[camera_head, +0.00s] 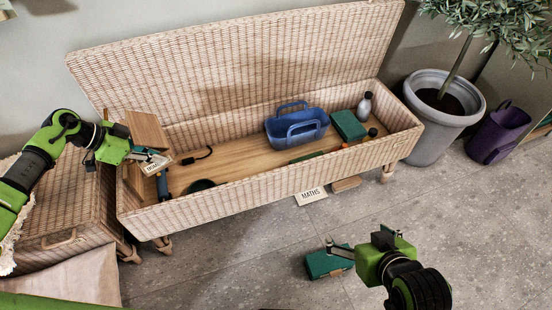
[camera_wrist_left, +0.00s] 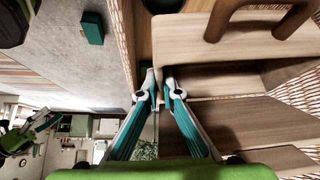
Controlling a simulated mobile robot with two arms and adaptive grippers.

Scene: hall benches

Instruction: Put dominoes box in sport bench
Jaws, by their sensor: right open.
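An open wicker bench (camera_head: 245,185) with its lid raised stands against the wall. A second, closed wicker bench (camera_head: 75,235) stands at its left. A small teal box (camera_head: 320,265) lies on the floor; it also shows in the left wrist view (camera_wrist_left: 92,28). A green box (camera_head: 347,125) lies inside the open bench. No readable name marks either as dominoes. My right gripper (camera_head: 338,248) is open at the teal box's upper right side. My left gripper (camera_head: 145,158) is over the open bench's left end; its tips are close together in the wrist view (camera_wrist_left: 158,76).
A blue caddy (camera_head: 297,128) and a grey bottle (camera_head: 364,106) are inside the open bench. Another card (camera_head: 157,165) is near my left gripper. A potted tree (camera_head: 440,105) stands right.

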